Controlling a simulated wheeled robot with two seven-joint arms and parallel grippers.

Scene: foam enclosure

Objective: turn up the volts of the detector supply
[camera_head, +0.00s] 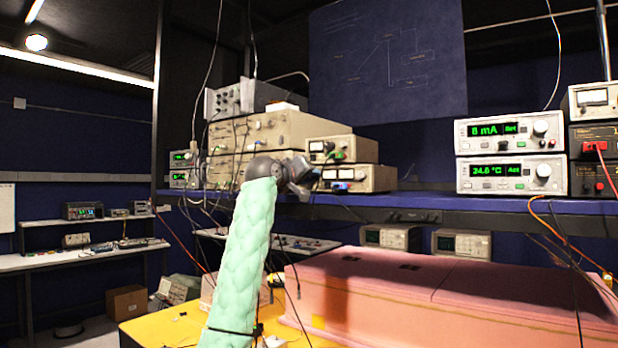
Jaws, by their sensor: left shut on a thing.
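Two small beige supply units with meters are stacked on the blue shelf, the upper one (350,148) on the lower one (377,178). I cannot read which is the detector supply. My left arm, in a mint green padded sleeve, rises from below. Its dark gripper (308,172) is at the left end of the lower unit's front, shut on a small part there. The fingertips are small and dark, and the part, which may be a knob, is hidden. My right gripper is not in view.
Larger beige instruments (262,132) with hanging cables stand left of the gripper. Two white units with green displays (509,134) stand to the right on the blue shelf (480,205). A pink foam enclosure (400,290) lies below. The shelf between the units is mostly clear.

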